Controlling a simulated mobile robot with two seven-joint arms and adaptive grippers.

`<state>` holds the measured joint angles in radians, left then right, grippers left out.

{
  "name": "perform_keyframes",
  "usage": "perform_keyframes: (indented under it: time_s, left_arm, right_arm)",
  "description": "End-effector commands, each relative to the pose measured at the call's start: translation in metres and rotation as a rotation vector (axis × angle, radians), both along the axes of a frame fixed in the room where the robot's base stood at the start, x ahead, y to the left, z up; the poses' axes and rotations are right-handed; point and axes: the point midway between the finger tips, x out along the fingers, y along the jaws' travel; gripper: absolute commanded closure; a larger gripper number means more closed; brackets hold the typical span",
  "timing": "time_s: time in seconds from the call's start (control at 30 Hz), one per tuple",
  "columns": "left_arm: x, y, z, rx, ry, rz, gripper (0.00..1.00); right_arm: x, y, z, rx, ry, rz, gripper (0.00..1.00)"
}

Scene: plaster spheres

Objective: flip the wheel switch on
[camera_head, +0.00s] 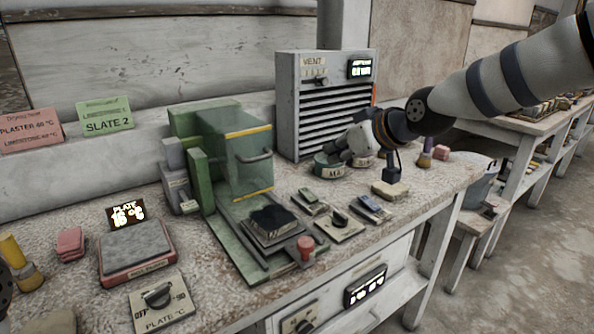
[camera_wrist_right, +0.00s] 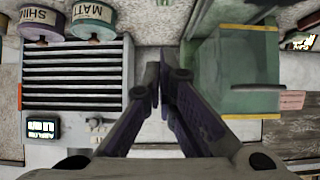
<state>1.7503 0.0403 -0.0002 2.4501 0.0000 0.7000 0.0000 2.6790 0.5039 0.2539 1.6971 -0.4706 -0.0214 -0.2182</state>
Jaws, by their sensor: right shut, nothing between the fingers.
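Several small switch plates lie on the bench right of the green press. My right gripper (camera_head: 338,148) is shut and empty, above the bench in front of the vent box and apart from the switch plates. In the right wrist view its fingers (camera_wrist_right: 158,82) meet, with nothing between them. My left gripper is not in view.
The green press (camera_head: 235,155) stands left of my right gripper, and the vent box (camera_head: 325,105) stands behind it. Lidded jars (camera_head: 328,168) sit below it. A hot plate (camera_head: 137,247) and its dial plate (camera_head: 160,302) are at the left front. A stool (camera_head: 474,222) stands right of the bench.

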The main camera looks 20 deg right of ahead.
Motion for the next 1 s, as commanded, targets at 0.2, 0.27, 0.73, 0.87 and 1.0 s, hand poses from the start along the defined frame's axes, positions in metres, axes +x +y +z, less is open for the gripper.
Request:
perform_keyframes:
  time_s: [0.2,0.27,0.73,0.87,1.0]
  left_arm:
    - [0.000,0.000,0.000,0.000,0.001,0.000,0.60]
    - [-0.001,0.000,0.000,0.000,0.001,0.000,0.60]
    - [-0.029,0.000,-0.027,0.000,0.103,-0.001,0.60]
    - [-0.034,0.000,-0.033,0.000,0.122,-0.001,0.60]
    - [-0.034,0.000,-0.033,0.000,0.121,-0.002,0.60]
  right_arm:
    - [0.000,0.000,0.000,0.000,0.001,0.000,1.00]
    - [0.000,0.000,-0.001,0.000,0.001,-0.001,1.00]
    - [0.063,0.023,-0.059,0.000,0.015,0.000,1.00]
    - [0.079,0.029,-0.073,0.001,0.013,-0.001,1.00]
    - [0.082,0.030,-0.088,0.001,0.005,0.000,1.00]
